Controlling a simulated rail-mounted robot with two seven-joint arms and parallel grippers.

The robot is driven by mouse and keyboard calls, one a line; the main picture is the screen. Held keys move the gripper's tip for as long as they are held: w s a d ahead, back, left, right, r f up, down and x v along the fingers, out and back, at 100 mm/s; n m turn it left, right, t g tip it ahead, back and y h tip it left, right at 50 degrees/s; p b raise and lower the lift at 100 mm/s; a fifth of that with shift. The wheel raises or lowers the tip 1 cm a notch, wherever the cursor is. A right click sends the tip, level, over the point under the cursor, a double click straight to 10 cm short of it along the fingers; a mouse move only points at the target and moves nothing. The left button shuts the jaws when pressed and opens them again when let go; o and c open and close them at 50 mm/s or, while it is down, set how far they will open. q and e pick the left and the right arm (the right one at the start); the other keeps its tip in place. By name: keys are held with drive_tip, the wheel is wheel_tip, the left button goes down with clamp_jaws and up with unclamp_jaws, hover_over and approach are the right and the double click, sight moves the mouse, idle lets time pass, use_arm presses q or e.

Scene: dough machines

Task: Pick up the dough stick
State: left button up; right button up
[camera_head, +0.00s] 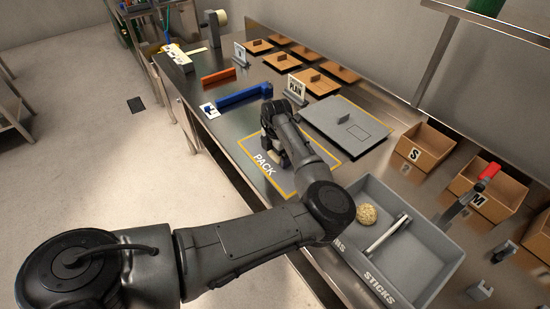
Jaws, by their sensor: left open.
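My left gripper (270,150) is open over the PACK area (262,165) on the steel table, partly hidden by its own wrist. No dough stick can be made out in this view. A grey two-part bin (440,247) stands at the right of my left arm, its front marked STICKS, with another label partly hidden by the arm. A light bar between the labelled parts looks like a divider (388,234). One round, rough tan bun (367,214) lies on the left of it. The STICKS side looks empty where visible. My right gripper is not in view.
A flat grey panel (345,125) lies behind the PACK area. A blue bar (243,97), an orange bar (218,77) and several wooden lids are at the far end.

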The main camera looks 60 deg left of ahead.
use_arm(q)
drive_tip(key=c, duration=0.9)
drive_tip(key=shift+r, duration=0.1)
